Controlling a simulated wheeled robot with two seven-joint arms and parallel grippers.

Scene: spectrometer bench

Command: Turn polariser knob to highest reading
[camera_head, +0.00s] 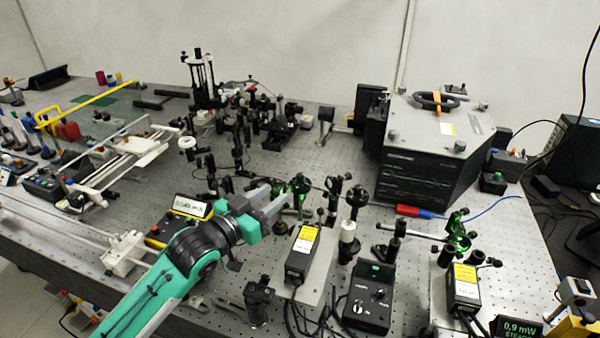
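My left gripper (278,200) reaches in from the lower left over the bench. A round black mount (357,196) stands on a post farther right. I cannot tell which mount carries the polariser knob. A display (520,328) at the lower right edge reads 0.9 mW, with a partly cut-off word below that looks like "STEADY". My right gripper is not in view.
Close around the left gripper stand a yellow-labelled box (301,251), a white-collared post (348,240) and a black control box (369,298). A large black instrument (425,150) stands behind to the right. A red-and-blue tool (420,212) lies before it. White rails (125,160) cover the left side.

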